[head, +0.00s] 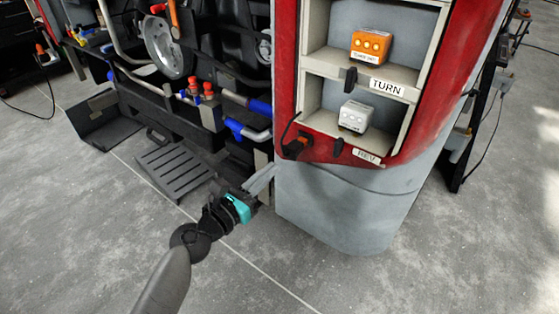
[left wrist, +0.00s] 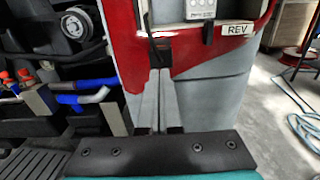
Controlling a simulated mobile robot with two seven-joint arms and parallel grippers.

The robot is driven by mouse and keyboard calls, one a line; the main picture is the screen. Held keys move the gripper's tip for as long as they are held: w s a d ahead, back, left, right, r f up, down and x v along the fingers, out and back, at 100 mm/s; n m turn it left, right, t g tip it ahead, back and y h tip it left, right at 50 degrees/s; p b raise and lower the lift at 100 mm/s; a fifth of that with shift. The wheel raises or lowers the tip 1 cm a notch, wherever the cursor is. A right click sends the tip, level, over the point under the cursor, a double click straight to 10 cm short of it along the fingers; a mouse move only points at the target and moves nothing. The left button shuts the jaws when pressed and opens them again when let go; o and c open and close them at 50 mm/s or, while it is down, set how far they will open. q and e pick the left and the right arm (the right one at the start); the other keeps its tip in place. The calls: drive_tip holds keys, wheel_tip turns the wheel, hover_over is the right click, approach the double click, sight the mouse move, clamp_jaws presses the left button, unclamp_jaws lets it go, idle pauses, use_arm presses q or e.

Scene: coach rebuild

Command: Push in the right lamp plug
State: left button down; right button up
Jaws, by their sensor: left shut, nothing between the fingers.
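An orange lamp block (head: 370,46) sits on the upper shelf, labelled TURN. A white lamp block (head: 352,117) sits on the lower shelf, labelled REV; its lower part shows in the left wrist view (left wrist: 200,8). A dark plug with a black cable (head: 296,147) is at the left of the lower shelf's red edge, and it also shows in the left wrist view (left wrist: 160,48). My left gripper (head: 262,180) is shut and empty, low beside the red and grey body. In the left wrist view its fingertips appear just below the plug; contact cannot be told. My right gripper is not in view.
Small black pieces are on the shelf fronts by the TURN label (head: 350,78) and REV label (head: 338,146). Left stands a dark engine frame with blue and red pipe fittings (head: 208,90). A slatted dark step (head: 175,170) is below it. The grey floor in front is clear.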

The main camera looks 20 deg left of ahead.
sight(288, 155)
use_arm(q)
drive_tip(key=x, duration=0.3)
drive_tip(key=shift+w, duration=0.15)
drive_tip(key=shift+w+d, duration=0.2)
drive_tip(key=shift+w, duration=0.15)
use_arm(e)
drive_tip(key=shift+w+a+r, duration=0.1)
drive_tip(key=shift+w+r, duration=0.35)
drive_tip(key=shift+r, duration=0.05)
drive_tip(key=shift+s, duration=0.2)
use_arm(q)
drive_tip(key=shift+w, duration=0.15)
